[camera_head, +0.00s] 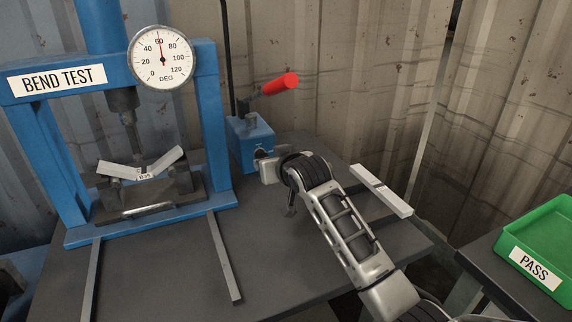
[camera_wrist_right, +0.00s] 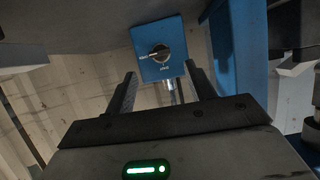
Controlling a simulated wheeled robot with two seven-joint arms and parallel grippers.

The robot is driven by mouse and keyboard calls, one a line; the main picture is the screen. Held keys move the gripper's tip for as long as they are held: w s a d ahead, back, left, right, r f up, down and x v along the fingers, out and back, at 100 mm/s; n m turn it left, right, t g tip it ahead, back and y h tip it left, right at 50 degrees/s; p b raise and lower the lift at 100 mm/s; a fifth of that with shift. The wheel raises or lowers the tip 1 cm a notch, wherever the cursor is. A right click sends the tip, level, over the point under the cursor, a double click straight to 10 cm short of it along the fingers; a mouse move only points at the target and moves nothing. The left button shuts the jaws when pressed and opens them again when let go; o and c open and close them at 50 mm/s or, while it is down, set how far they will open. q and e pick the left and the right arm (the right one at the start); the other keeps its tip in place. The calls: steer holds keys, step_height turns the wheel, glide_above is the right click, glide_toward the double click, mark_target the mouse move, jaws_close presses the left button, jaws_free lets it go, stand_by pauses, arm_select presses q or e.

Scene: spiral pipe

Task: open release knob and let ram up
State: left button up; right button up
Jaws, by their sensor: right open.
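The blue pump block (camera_head: 250,140) stands right of the blue bend-test press (camera_head: 215,110). Its release knob (camera_wrist_right: 160,53), round and dark with a lighter bar, shows in the right wrist view, with small labels at its left and below. The bar lies roughly sideways. My right gripper (camera_wrist_right: 161,82) is open, fingers either side of the knob in that view and apart from it; in the head view the gripper (camera_head: 268,170) is close to the block's front. The ram (camera_head: 128,120) is down at a V-bent strip (camera_head: 142,170). My left gripper is out of view.
The red-handled pump lever (camera_head: 280,84) rises above the block. The dial gauge (camera_head: 161,58) reads about 60. A flat strip (camera_head: 382,190) lies on the dark table right of my arm. A green PASS tray (camera_head: 550,233) is at the far right.

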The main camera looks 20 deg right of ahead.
steer(key=v, duration=0.8)
steer(key=shift+s, duration=0.2)
steer(key=shift+d, duration=0.1)
